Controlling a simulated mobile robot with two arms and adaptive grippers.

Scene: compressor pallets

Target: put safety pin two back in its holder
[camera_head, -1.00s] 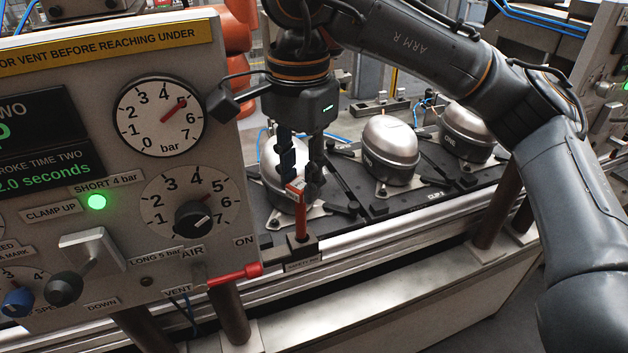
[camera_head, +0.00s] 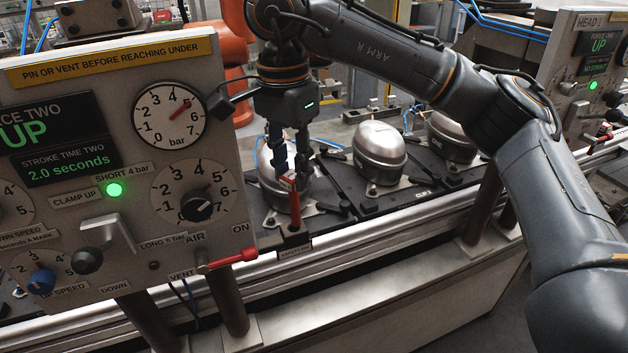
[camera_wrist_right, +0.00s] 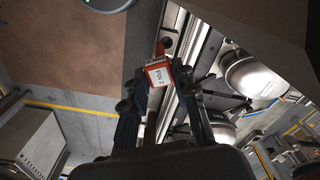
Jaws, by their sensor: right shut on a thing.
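My right gripper (camera_head: 289,172) points down and is shut on the top of safety pin two (camera_head: 295,207), a red upright pin. In the right wrist view the pin's white tag (camera_wrist_right: 159,76) reads "PIN 2" between the fingers of my right gripper (camera_wrist_right: 161,88). The pin's lower end meets a small dark holder block (camera_head: 293,237) with a safety pin label, at the front edge of the line. I cannot tell how deep the pin sits in it. My left gripper is not in view.
A grey control panel (camera_head: 75,190) with gauges stands close on the left, a red-handled vent lever (camera_head: 233,257) at its lower right. Silver compressors (camera_head: 380,152) stand on dark pallets behind the pin. A second panel (camera_head: 590,50) is at the far right.

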